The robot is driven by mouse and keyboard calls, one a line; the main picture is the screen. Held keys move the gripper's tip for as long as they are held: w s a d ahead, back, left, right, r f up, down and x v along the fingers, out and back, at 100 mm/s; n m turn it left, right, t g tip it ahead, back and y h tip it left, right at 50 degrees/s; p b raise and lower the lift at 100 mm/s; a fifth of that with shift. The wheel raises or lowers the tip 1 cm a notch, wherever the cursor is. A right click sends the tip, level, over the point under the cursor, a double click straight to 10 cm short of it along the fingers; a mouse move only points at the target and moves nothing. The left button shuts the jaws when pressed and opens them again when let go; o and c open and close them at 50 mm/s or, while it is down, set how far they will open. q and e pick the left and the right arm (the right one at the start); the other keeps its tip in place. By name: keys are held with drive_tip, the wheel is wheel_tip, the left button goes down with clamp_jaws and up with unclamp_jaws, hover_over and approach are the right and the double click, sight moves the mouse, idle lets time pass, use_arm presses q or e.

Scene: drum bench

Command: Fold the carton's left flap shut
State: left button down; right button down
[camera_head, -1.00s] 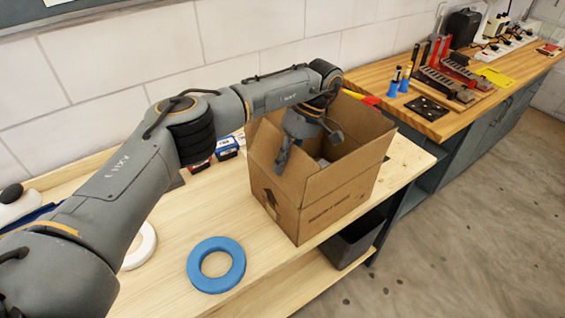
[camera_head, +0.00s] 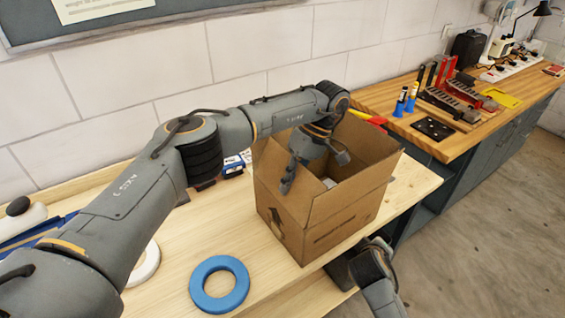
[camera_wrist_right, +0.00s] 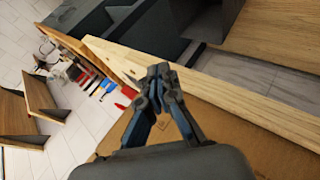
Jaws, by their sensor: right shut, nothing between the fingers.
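The open cardboard carton (camera_head: 335,215) stands on the pale wooden bench, with flaps standing up around its top. Its arrow-marked left face (camera_head: 280,228) is toward me. My left gripper (camera_head: 314,168) hangs over the carton's opening from behind, fingers spread and pointing down. One finger is by the left edge, partly covering the left flap; I cannot tell whether it touches. My right arm shows low at the right, in front of the carton. In the right wrist view my right gripper (camera_wrist_right: 158,75) is shut and empty, with brown cardboard (camera_wrist_right: 215,140) behind it.
A blue ring (camera_head: 219,284) and a white ring (camera_head: 145,264) lie on the bench (camera_head: 190,240), left of the carton. A second workbench (camera_head: 445,150) with tools stands at the back right. A dark bin (camera_wrist_right: 125,25) shows in the right wrist view.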

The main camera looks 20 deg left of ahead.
drive_tip(key=s+a+r+t+h, duration=0.1)
drive_tip(key=a+r+t, duration=0.15)
drive_tip(key=r, duration=1.45)
drive_tip(key=s+a+r+t+h, duration=0.1)
drive_tip(key=a+r+t, duration=0.15)
drive_tip(key=r, duration=1.45)
drive_tip(key=s+a+f+n+y, duration=0.25)
drive_tip(key=s+a, duration=0.35)
drive_tip(key=a, duration=0.5)
drive_tip(key=s+a+f+n+y, duration=0.2)
drive_tip(key=s+a+y, duration=0.3)
drive_tip(key=a, duration=0.5)
drive_tip(key=g, duration=0.1)
approach(285, 157)
drive_tip(key=w+a, duration=0.2)
drive_tip(key=a, duration=0.2)
drive_tip(key=w+d, duration=0.1)
drive_tip(key=w+d+f, duration=0.1)
drive_tip(key=shift+w+f+n+h, duration=0.2)
drive_tip(key=shift+w+n+h, duration=0.05)
drive_tip(key=shift+w, duration=0.15)
drive_tip(key=shift+w+d+f, duration=0.2)
drive_tip(key=shift+w+d, duration=0.05)
